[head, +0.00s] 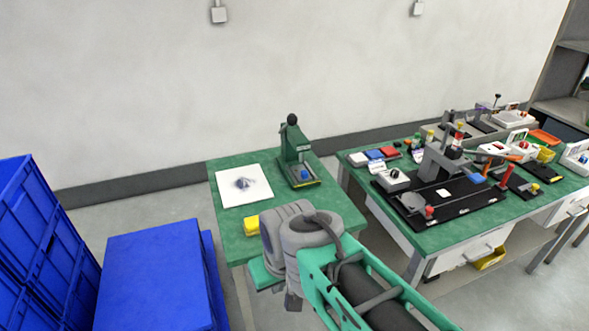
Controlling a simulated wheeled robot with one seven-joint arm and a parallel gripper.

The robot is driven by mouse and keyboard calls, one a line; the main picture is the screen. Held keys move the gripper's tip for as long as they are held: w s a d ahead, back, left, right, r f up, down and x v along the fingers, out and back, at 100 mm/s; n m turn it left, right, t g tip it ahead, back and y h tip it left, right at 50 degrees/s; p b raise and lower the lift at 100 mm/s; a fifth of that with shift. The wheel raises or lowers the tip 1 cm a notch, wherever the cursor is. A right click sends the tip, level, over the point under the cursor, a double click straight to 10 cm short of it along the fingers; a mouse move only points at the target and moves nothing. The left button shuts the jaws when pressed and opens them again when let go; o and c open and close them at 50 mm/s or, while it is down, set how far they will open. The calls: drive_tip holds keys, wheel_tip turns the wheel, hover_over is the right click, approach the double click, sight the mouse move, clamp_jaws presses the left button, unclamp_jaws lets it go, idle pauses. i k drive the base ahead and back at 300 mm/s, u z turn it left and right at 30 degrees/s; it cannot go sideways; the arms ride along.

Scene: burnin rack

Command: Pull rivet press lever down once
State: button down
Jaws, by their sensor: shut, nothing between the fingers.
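The green rivet press (295,152) stands upright at the back right of the smaller green-topped table (231,232). A black ball knob (292,119), which looks like the end of its lever, is at the top of the press. A small blue part (304,174) sits low at the front of the press. My arm reaches in from the lower right, and its grey joint covers the table's near right corner, in front of the press and apart from it in the picture. I cannot make out my gripper's fingers.
A white sheet (231,201) with a dark mark and a yellow block (251,224) lie on the same table. Blue crates (160,272) stand at the left. A longer bench (436,240) crowded with fixtures stands right, across a narrow gap. A wall is behind.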

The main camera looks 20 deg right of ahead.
sight(292, 119)
drive_tip(key=u, duration=3.15)
drive_tip(key=k, duration=1.2)
drive_tip(key=z, duration=2)
drive_tip(key=i, duration=1)
